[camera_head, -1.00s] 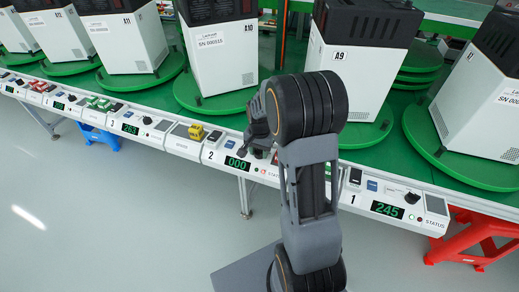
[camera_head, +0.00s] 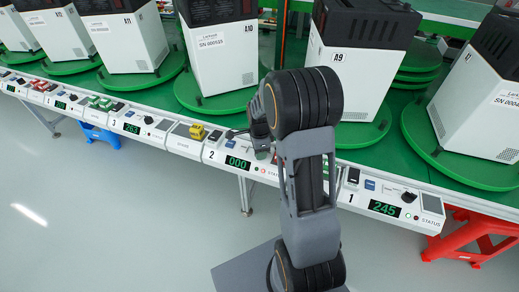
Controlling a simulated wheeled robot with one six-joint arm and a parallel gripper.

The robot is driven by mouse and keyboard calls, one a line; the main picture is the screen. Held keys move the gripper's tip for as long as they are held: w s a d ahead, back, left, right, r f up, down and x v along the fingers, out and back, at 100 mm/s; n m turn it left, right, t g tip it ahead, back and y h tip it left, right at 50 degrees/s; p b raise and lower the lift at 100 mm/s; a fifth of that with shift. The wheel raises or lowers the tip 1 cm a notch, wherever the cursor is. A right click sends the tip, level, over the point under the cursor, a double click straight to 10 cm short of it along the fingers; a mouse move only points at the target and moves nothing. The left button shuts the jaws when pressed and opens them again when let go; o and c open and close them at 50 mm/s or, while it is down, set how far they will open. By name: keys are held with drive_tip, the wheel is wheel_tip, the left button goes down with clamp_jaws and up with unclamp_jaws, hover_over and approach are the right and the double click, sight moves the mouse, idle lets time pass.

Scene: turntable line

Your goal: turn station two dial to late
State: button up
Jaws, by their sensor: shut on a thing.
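The station two panel (camera_head: 211,155) carries a "2" label and a green display (camera_head: 237,162) reading 000. A red mark shows near its STATUS text. My gripper (camera_head: 261,150) is down at this panel, just right of and above the display, partly behind my own arm. It is shut at the place where the dial sits. The dial itself is hidden by the gripper, so its pointer cannot be read. The matching station one dial (camera_head: 409,197) is a black knob, in plain view to the right.
Station one's display (camera_head: 384,208) reads 245 and station three's (camera_head: 132,128) reads 263. A yellow object (camera_head: 197,132) sits on the panel left of station two. White machines (camera_head: 222,62) stand on green turntables behind. A red stand (camera_head: 474,236) is at the right.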

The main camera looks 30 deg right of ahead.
drive_tip(key=m, duration=0.6)
drive_tip(key=shift+r+p, duration=0.1)
drive_tip(key=shift+p, duration=0.25)
drive_tip(key=m, duration=0.5)
drive_tip(key=shift+m, duration=0.3)
drive_tip(key=o, duration=0.6)
drive_tip(key=shift+o, duration=0.2)
wheel_tip(320, 180, up, 14)
drive_tip(key=p, duration=0.2)
idle(0.6)
